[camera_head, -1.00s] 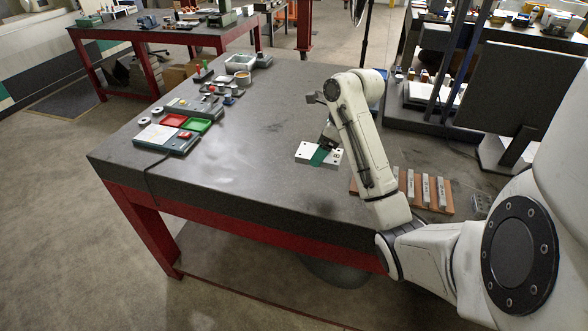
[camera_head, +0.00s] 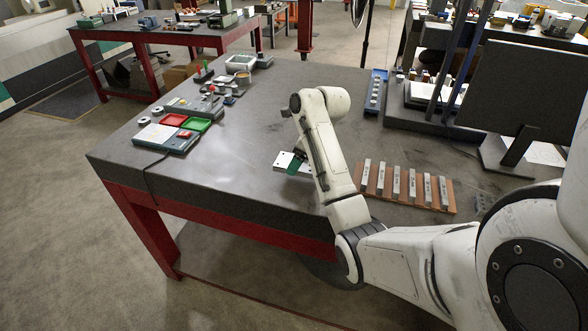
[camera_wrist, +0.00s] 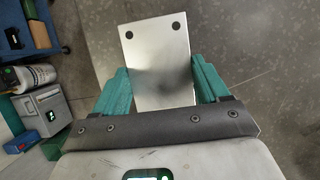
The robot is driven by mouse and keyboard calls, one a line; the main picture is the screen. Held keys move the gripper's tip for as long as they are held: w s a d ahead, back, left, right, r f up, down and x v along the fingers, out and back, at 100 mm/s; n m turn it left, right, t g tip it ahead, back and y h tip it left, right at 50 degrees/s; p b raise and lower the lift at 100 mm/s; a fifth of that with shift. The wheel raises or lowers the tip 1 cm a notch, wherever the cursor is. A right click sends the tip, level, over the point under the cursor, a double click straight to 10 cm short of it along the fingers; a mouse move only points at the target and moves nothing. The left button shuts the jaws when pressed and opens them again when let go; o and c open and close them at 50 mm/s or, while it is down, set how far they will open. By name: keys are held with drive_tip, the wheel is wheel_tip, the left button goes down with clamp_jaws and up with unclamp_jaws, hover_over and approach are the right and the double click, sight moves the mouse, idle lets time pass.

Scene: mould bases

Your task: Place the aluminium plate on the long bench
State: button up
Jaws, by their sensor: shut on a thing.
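The aluminium plate (camera_wrist: 155,55) is a flat silver rectangle with two dark holes near its far edge in the wrist view. My gripper (camera_wrist: 160,75) is shut on it, with a teal finger along each side. In the head view the plate (camera_head: 284,160) shows as a pale piece beside a teal finger, partly hidden by my arm. It appears over the large dark-topped bench (camera_head: 235,190) with red legs. I cannot tell whether it touches the top.
A control panel (camera_head: 165,137) and red and green trays (camera_head: 173,120) line the bench's left side. A brown rack with several metal bars (camera_head: 412,188) lies right of my arm. A narrow blue tray (camera_head: 375,92) lies behind. The middle of the top is clear.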

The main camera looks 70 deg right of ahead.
sight(307, 164)
drive_tip(key=shift+w+f, duration=0.4)
drive_tip(key=shift+w+f+p, duration=0.15)
drive_tip(key=shift+f+p, duration=0.4)
drive_tip(key=shift+f, duration=1.2)
drive_tip(key=o, duration=1.5)
drive_tip(key=shift+f, duration=0.15)
drive_tip(key=shift+c, duration=0.2)
drive_tip(key=v, duration=1)
drive_tip(key=shift+v, duration=0.75)
drive_tip(key=shift+r, duration=0.35)
